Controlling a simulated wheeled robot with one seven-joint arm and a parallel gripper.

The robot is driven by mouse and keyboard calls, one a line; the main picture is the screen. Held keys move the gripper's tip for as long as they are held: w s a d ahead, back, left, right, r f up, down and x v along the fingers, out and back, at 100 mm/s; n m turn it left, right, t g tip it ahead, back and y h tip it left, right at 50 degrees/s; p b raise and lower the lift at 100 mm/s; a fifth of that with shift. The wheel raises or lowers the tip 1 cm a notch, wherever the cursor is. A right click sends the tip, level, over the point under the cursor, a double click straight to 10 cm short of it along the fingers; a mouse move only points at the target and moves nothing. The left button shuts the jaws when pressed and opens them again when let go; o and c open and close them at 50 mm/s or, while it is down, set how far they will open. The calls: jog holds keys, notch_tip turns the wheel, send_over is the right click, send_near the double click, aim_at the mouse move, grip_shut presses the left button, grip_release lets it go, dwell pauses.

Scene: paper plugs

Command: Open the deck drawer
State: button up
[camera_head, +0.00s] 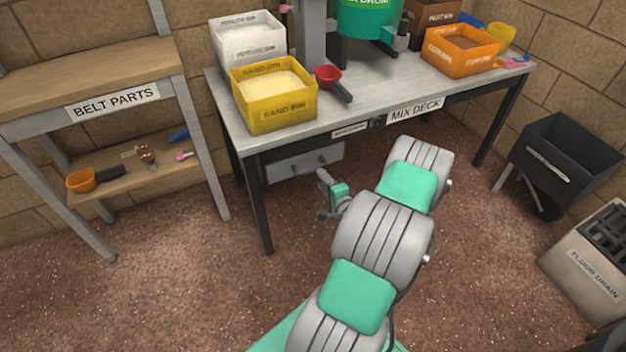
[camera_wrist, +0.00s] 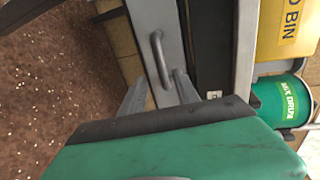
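The deck drawer (camera_head: 288,168) is a grey box front under the left part of the mix deck (camera_head: 350,122). It looks shut. Its dark bar handle (camera_head: 309,169) sits on the front face; in the wrist view the handle (camera_wrist: 159,58) is a grey loop on the drawer front (camera_wrist: 151,14). My gripper (camera_head: 322,176) is just in front of the drawer, near the right end of the handle. Contact cannot be made out.
A yellow sand bin (camera_head: 275,112), a white bin (camera_head: 248,42), a red scoop (camera_head: 328,76) and an orange bin (camera_head: 460,52) stand on the deck. The deck's front left leg (camera_head: 257,205) is left of the drawer. The floor in front is clear. A belt parts shelf (camera_head: 90,75) stands left.

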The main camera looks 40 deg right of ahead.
aim_at(314, 171)
jog(key=b+x, duration=0.1)
jog(key=x, duration=0.6)
jog(key=shift+w+a+r, duration=0.1)
jog(key=shift+r, duration=0.05)
grip_shut()
dwell(1.1)
